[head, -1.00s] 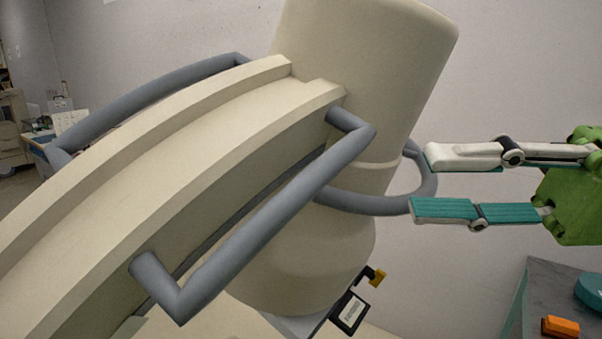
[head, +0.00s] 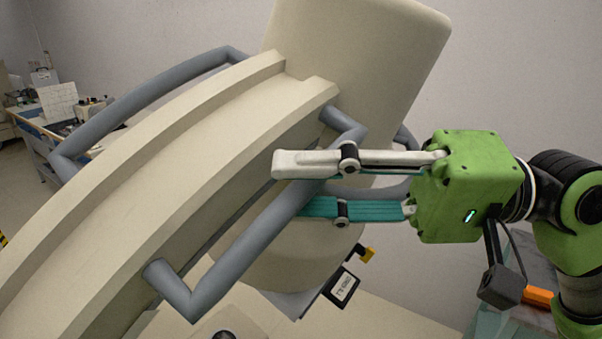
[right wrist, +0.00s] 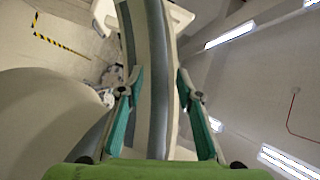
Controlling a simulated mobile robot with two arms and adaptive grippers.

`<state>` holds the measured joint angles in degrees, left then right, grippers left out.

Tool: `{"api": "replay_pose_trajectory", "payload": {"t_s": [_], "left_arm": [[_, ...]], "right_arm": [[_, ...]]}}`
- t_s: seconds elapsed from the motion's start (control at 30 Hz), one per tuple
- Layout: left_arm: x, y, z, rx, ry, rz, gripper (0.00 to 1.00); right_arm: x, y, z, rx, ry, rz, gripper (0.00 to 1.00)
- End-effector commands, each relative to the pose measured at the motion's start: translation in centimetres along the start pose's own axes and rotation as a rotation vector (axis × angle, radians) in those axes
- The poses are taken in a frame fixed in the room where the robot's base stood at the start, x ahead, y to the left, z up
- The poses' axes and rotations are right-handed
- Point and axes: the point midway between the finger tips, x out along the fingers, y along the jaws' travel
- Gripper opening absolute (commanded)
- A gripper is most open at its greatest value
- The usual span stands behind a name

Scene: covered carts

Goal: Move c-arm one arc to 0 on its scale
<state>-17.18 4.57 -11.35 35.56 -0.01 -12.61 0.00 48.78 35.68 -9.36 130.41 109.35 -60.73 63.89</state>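The c-arm's cream arc (head: 150,165) curves from the lower left up to a thick cream housing (head: 360,60). A grey bar handle (head: 250,240) runs along the arc's near side. My right gripper (head: 288,185) is open, its fingers reaching across the handle's upper part. In the right wrist view the grey bar (right wrist: 158,80) lies between the spread fingers (right wrist: 158,82), with gaps on both sides. No grip shows. I cannot find a readable scale. My left gripper is out of view.
Another grey handle (head: 140,95) runs along the arc's far side. A cluttered cart (head: 45,130) stands at the far left. An orange item (head: 538,296) lies at the lower right.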

Motion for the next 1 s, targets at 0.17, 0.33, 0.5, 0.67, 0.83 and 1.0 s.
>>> {"api": "replay_pose_trajectory", "payload": {"t_s": [0.17,0.33,0.5,0.67,0.83,1.0], "left_arm": [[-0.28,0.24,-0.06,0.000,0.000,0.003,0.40],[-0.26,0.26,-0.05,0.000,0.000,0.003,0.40],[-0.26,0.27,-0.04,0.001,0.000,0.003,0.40],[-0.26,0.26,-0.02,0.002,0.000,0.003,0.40],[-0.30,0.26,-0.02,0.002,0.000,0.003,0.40],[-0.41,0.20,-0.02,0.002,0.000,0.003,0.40]], "right_arm": [[0.60,-0.05,0.06,-0.001,-0.002,-0.001,0.32],[0.66,0.00,0.06,-0.001,-0.001,0.000,0.32],[0.64,0.00,0.06,-0.001,-0.001,0.000,0.17],[0.63,0.00,0.05,0.000,-0.001,0.000,0.00],[0.69,0.08,0.08,-0.003,-0.002,0.002,0.00],[0.93,0.49,0.24,-0.015,-0.006,0.013,0.00]]}}
